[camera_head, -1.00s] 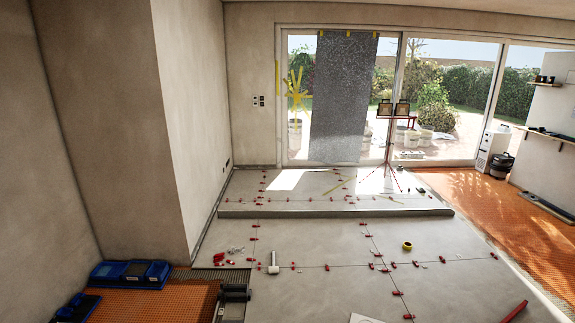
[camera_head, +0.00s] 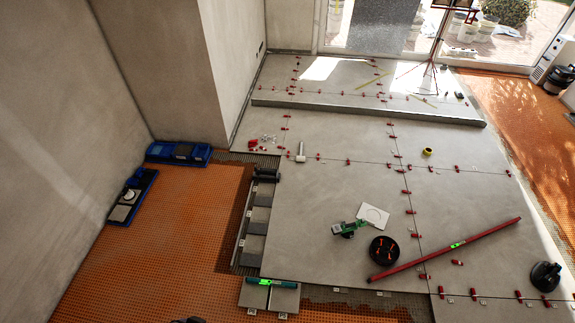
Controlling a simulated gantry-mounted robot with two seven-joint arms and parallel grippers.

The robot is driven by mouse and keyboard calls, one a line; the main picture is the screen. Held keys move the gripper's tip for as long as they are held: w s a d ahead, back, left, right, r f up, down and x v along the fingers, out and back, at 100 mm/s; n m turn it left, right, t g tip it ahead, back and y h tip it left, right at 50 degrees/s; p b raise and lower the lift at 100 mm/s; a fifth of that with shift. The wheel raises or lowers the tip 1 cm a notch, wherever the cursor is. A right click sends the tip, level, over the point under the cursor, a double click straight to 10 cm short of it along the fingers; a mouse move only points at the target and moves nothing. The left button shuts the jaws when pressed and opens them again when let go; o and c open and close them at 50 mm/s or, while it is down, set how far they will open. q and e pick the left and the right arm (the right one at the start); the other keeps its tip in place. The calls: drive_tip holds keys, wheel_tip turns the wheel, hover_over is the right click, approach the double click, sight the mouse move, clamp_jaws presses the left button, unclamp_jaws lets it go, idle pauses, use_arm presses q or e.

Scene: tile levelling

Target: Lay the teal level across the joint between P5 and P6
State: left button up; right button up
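A teal level (camera_head: 271,283) with a bright green glowing patch lies near the bottom of the head view. It rests across two small grey tiles, a left one (camera_head: 252,297) and a right one (camera_head: 286,300), and spans the joint between them near their far edges. Small pale tags sit at the tiles' edges, but I cannot read which tiles are P5 and P6. Neither of my grippers can be made out. A dark shape (camera_head: 188,320) is cut off by the bottom edge; I cannot tell what it is.
A long red level (camera_head: 446,249), a black round bucket (camera_head: 384,250), a green tool (camera_head: 349,229) and a black suction cup (camera_head: 545,276) sit on the large grey tiles. Several red clips line the joints. Blue trays (camera_head: 179,153) stand by the wall. The orange matting (camera_head: 165,235) is mostly clear.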

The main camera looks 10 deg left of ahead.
drive_tip(key=shift+f, duration=0.2)
idle(0.7)
wheel_tip(320, 180, down, 75)
drive_tip(key=b, duration=7.5)
drive_tip(key=shift+r, duration=0.1)
